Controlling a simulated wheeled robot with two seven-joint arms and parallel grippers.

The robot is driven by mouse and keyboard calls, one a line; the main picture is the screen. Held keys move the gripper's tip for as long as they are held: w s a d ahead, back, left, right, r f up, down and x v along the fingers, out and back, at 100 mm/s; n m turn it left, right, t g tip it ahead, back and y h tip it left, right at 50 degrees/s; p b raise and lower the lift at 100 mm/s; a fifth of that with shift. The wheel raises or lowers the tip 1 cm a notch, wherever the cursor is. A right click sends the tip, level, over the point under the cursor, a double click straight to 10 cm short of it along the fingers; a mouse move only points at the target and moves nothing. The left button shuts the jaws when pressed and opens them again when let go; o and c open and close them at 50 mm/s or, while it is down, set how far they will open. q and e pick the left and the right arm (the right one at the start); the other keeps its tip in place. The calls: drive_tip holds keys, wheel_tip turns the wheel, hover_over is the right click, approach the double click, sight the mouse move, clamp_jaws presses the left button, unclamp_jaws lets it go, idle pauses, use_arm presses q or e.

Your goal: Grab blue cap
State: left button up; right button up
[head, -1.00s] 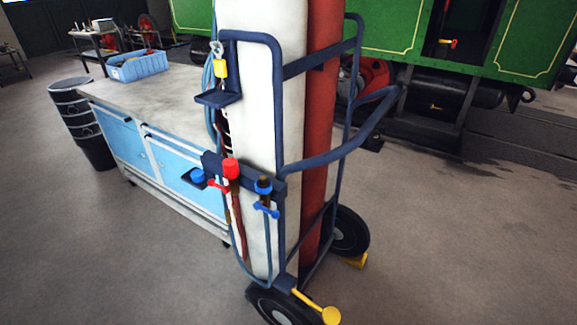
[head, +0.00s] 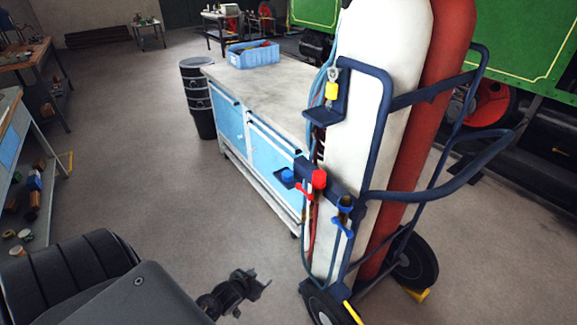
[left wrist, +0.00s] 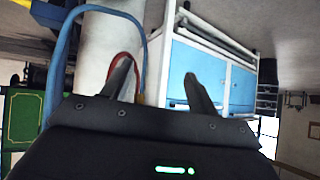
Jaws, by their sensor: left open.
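A small blue cap (head: 287,175) sits on a dark navy bracket (head: 283,184) at the left side of the gas-bottle cart. Next to it, a red-topped torch (head: 318,180) and a blue-topped torch (head: 345,203) hang in a holder. My left gripper (head: 262,283) is low in front of the cart, below and left of the cap and well apart from it. In the left wrist view its two fingers (left wrist: 160,85) are spread with nothing between them. I cannot make out the cap in that view. My right gripper is not in view.
The cart carries a white bottle (head: 375,110) and a red bottle (head: 440,120) in a navy tube frame, with hoses beside them. A blue-doored cabinet (head: 268,165) stands behind. A black bin (head: 198,100) is farther back. The floor left of the cabinet is clear.

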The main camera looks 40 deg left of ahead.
use_arm(q)
drive_tip(key=w+a+r+t+p, duration=0.1)
drive_tip(key=w+r+t, duration=0.15)
drive_tip(key=r, duration=0.65)
drive_tip(key=w+a+r+t+p, duration=0.1)
drive_tip(key=w+r, duration=0.3)
drive_tip(key=r, duration=0.6)
drive_tip(key=t+p, duration=0.2)
drive_tip(key=t, duration=0.1)
approach(285, 176)
drive_tip(key=w, duration=0.4)
drive_tip(key=shift+w+a+f+p, duration=0.1)
drive_tip(key=shift+a+f+p, duration=0.15)
drive_tip(key=shift+f+p, duration=0.15)
drive_tip(key=shift+w+r, duration=0.1)
drive_tip(key=shift+r, duration=0.05)
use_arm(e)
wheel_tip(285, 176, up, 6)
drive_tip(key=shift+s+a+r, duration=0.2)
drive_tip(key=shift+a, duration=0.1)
